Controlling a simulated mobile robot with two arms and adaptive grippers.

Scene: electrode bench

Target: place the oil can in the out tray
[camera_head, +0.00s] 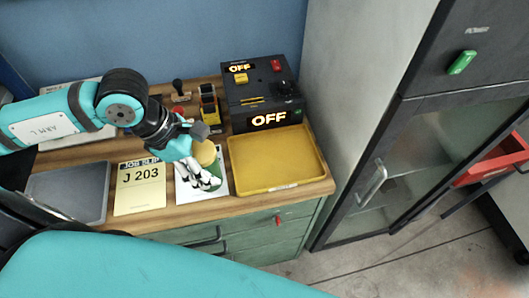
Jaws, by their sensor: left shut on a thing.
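My left gripper (198,176) reaches down over a white sheet at the middle of the bench. It is shut on a partly hidden thing with a pale yellow round top and some green, which looks like the oil can (206,153). The fingers and wrist cover much of it, and I cannot tell whether it touches the bench. Just to its right lies an empty yellow tray (275,163), which looks like the out tray; the label on its front is too small to read. My right gripper is not in view.
A grey tray (68,192) and a "J 203" job slip (140,187) lie to the left. A black power box (262,97) reading OFF stands behind the yellow tray. A stamp (179,90) and a yellow-black item (209,103) stand behind the gripper. A tall cabinet (375,130) is at right.

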